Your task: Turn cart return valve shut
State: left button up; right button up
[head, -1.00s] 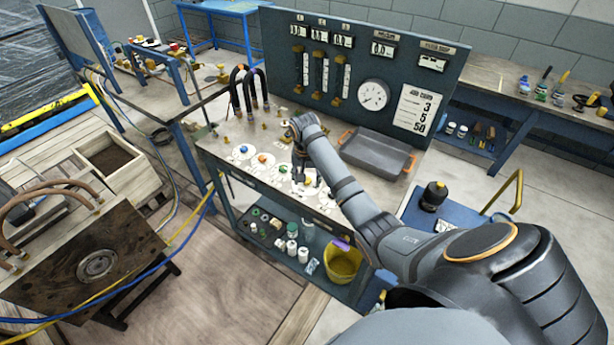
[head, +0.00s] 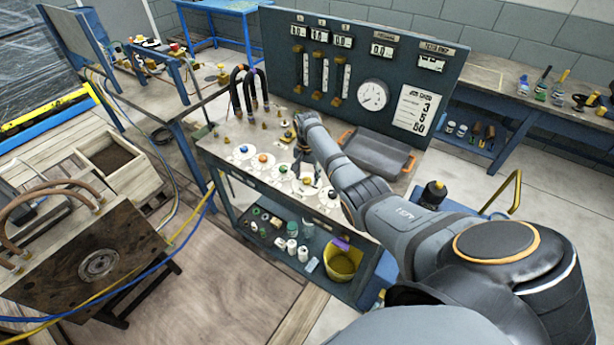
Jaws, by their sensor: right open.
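The cart (head: 222,152) has a light top with a row of round white discs bearing small knobs. Which one is the return valve I cannot tell, as labels are too small to read. My right arm reaches in from the lower right. My right gripper (head: 301,166) points down over the right part of the disc row, open, its fingers small and partly hidden by my wrist. Whether it touches a knob I cannot tell. My left gripper is not in view.
A dark gauge panel (head: 460,75) with flow tubes and a dial stands behind the cart top. A grey tray (head: 375,152) lies right of my wrist. Dark curved hoses (head: 236,95) rise at the back left. A yellow bucket (head: 342,260) and bottles fill the lower shelf.

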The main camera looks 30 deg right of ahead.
jog(key=shift+f, duration=0.45)
grip_shut()
